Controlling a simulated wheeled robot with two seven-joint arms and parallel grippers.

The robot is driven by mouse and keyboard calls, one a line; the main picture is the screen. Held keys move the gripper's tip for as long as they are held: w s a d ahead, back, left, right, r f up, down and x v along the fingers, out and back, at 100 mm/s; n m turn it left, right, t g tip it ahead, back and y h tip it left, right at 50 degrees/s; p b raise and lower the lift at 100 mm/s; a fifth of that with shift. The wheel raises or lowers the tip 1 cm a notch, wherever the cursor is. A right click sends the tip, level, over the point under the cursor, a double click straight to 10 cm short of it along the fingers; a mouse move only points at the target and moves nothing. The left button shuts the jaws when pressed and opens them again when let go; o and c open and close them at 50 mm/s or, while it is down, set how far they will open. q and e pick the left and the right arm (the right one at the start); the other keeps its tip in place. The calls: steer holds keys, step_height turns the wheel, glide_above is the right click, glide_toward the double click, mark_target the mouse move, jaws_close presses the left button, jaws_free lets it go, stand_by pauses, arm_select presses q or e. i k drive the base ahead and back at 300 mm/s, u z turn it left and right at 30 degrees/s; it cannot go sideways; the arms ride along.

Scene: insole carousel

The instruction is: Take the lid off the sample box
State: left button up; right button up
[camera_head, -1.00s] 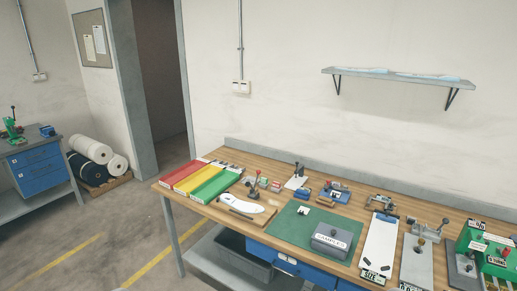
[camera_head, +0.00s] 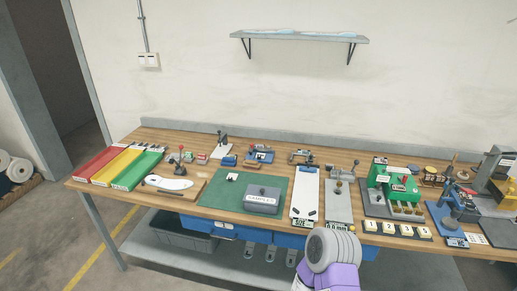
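The sample box (camera_head: 263,207) is a grey box with a white "SAMPLES" label on its front. It stands on the green mat (camera_head: 217,196) near the front edge of the workbench. Its grey lid (camera_head: 263,191) is on, with a small dark knob on top. A grey rounded and purple part of my own arm shows at the bottom, right of the middle, in front of the bench. Neither of my grippers shows.
Left of the mat are red, yellow and green trays (camera_head: 137,170) and a board with a white insole (camera_head: 169,183). Right of it are a white size board (camera_head: 305,193), a grey fixture (camera_head: 339,203) and a green machine (camera_head: 394,184). A wall shelf (camera_head: 300,36) hangs above.

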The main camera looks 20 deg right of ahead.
mark_target(267, 195)
steer(key=z, duration=1.2)
steer(key=i, duration=1.3)
